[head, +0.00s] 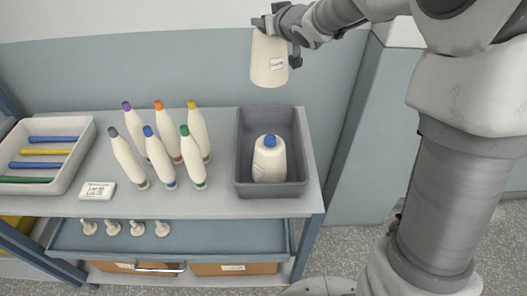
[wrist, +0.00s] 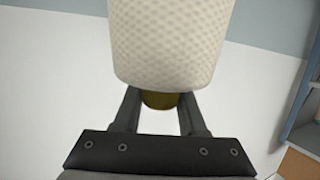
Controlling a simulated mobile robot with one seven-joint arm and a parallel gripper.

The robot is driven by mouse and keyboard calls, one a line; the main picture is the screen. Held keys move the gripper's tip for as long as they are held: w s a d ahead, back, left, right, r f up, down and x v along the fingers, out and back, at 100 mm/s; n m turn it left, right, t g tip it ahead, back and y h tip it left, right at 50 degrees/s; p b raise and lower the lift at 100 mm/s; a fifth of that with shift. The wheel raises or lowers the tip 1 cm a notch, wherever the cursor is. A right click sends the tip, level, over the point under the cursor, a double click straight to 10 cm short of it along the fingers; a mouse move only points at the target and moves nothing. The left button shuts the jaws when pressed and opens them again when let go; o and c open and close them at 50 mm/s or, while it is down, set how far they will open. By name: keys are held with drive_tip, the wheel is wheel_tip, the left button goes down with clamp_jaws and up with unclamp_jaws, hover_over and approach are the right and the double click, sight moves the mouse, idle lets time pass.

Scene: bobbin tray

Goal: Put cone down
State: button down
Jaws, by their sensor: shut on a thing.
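My gripper (head: 276,27) is shut on a cream cone (head: 269,66) with a small white label, held in the air above the grey bin. In the wrist view the cone (wrist: 170,40) fills the top centre, its textured wound body in front of the fingers (wrist: 160,108). A brown-yellow end shows between the fingers. The grey bin (head: 243,178) stands on the right of the cart top. Another cream cone (head: 269,163) with a blue tip stands inside the bin, toward its front. The held cone is clear of the bin and touches nothing else.
Several cream bobbins with coloured tips (head: 161,158) stand left of the bin. A white label card (head: 98,191) lies at the front left. A white tray (head: 77,122) with coloured rods is at the far left. Small pegs (head: 137,229) stand on the lower shelf (head: 225,238).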

drive_tip(key=shift+w+a+f+b, duration=0.2)
drive_tip(key=shift+f+b, duration=0.4)
drive_tip(key=shift+f, duration=0.05)
wheel_tip(320, 180, down, 13)
drive_tip(key=b, duration=1.1)
drive_tip(key=shift+s+d+r+b, duration=0.1)
drive_tip(key=shift+b, duration=0.25)
wheel_tip(320, 180, down, 10)
drive_tip(key=b, duration=0.3)
drive_tip(key=shift+r, duration=0.1)
drive_tip(key=shift+c, duration=2.3)
unclamp_jaws()
